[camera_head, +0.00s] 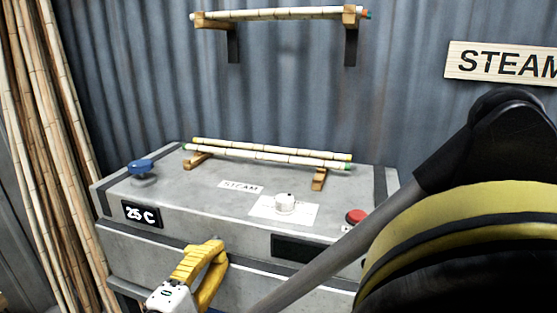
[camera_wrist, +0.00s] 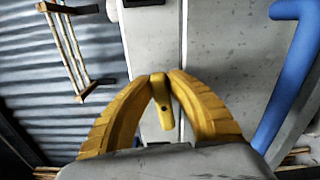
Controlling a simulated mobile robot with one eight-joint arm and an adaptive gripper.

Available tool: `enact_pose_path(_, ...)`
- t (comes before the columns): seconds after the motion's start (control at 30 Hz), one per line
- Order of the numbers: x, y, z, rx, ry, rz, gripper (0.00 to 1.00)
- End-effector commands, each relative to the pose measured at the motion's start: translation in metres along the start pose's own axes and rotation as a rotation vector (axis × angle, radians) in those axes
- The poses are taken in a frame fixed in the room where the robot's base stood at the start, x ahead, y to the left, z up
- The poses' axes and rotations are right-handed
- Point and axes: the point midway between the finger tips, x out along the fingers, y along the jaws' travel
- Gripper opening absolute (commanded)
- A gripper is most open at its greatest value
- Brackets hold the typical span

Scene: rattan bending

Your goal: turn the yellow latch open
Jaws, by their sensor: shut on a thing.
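The yellow latch (camera_wrist: 165,106) is a small yellow lever with a dark round spot, on the front of the grey metal steam box (camera_head: 160,205). In the wrist view it sits between the two ribbed yellow fingers of my gripper (camera_wrist: 161,77), which are closed in on its upper part. The latch's lower end shows free between the fingers and points down in that view. In the head view my gripper (camera_head: 217,245) is at the front of the box below the lid seam, and its fingers hide the latch there.
A "25 C" display (camera_head: 141,214) is on the front. A blue bar (camera_wrist: 290,85) is right in the wrist view.

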Motion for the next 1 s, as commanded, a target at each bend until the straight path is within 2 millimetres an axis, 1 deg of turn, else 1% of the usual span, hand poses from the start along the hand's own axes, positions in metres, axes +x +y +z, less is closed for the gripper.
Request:
enact_pose_path(0.43,-0.0017,0.001,0.0012,0.01,0.005,0.001,0.0)
enact_pose_path(0.47,-0.0017,0.001,0.0012,0.01,0.005,0.001,0.21)
enact_pose_path(0.5,-0.0017,0.001,0.0012,0.01,0.005,0.001,0.34)
enact_pose_path(0.53,-0.0017,0.001,0.0012,0.01,0.005,0.001,0.41)
enact_pose_path(0.87,-0.0016,0.0006,0.0018,0.006,0.004,0.0,0.41)
enact_pose_path(1.0,-0.0013,0.0029,0.0017,-0.056,0.002,0.0,0.41)
